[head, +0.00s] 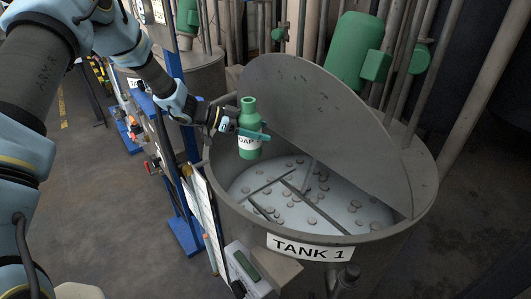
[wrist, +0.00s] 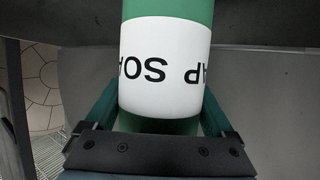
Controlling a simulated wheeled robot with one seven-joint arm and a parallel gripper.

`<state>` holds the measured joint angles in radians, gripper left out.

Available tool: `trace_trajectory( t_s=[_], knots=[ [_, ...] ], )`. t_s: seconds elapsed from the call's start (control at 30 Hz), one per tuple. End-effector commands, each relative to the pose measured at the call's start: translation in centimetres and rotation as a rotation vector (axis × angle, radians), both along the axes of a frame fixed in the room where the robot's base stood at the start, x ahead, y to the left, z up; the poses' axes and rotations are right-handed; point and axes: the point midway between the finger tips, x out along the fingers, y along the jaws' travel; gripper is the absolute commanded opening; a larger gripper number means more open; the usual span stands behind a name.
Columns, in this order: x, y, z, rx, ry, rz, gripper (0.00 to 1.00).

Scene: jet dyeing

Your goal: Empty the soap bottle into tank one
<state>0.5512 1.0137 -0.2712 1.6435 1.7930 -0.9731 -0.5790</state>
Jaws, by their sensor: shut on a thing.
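The green soap bottle (head: 249,115) has a white label reading SOAP and stands nearly upright, neck up. My gripper (head: 250,134) is shut on its body and holds it over the left part of tank one's opening, near the rim. In the wrist view the bottle (wrist: 165,65) fills the middle, with a finger on each side of it (wrist: 155,118). Tank one (head: 350,262) is a grey metal vat with a TANK 1 sign; its half lid (head: 310,125) is tilted up. Pale liquid with several round brownish pieces and dark bars shows inside. Whether the bottle has a cap is unclear.
A blue frame (head: 183,235) with white panels stands left of the tank. A green motor (head: 352,50) and vertical pipes are behind the lid.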

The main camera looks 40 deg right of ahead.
Motion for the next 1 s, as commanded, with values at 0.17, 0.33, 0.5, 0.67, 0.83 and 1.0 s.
trace_trajectory(
  t_s=[0.17,0.33,0.5,0.67,0.83,1.0],
  knots=[
    [-2.1,-0.4,-1.1,-0.003,0.000,-0.095,0.04],
    [-2.5,-0.4,-1.4,-0.002,-0.002,-0.113,0.04],
    [-2.4,-0.4,-1.3,-0.002,-0.004,-0.110,0.04],
    [-2.4,-0.4,-1.2,-0.009,-0.028,-0.108,0.04],
    [-2.4,-0.4,-1.0,-0.025,-0.086,-0.108,0.04],
    [-2.4,-0.4,-1.0,-0.047,-0.168,-0.108,0.04]
  ],
)
